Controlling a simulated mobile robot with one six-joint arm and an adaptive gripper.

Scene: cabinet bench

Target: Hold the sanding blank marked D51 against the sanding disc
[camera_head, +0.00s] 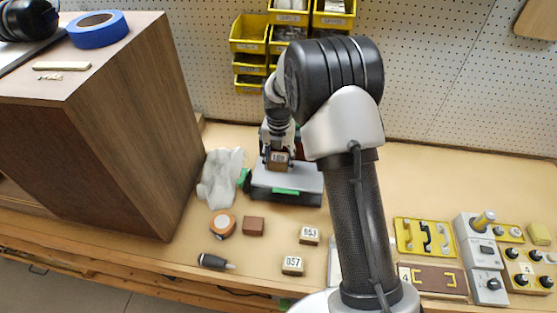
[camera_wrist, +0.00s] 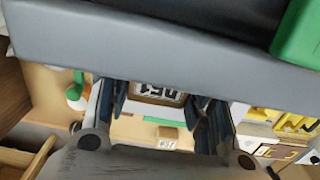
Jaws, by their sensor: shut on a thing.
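My gripper (camera_head: 277,152) points down over the bench sander (camera_head: 287,192) at the back of the bench. It is shut on a brown sanding blank (camera_head: 278,160) with a white label. The label is upside down and seems to read D51. In the wrist view the blank (camera_wrist: 160,92) sits between the two dark fingers, label facing the camera. In the head view the blank is just above the grey table of the sander. The sanding disc is mostly hidden behind my gripper, and I cannot tell whether the blank touches it.
Blanks D53 (camera_head: 309,235) and D57 (camera_head: 292,265) lie in front. A brown block (camera_head: 253,226), tape measure (camera_head: 222,224) and screwdriver (camera_head: 213,262) lie front left. Control panels (camera_head: 432,238) are at right.

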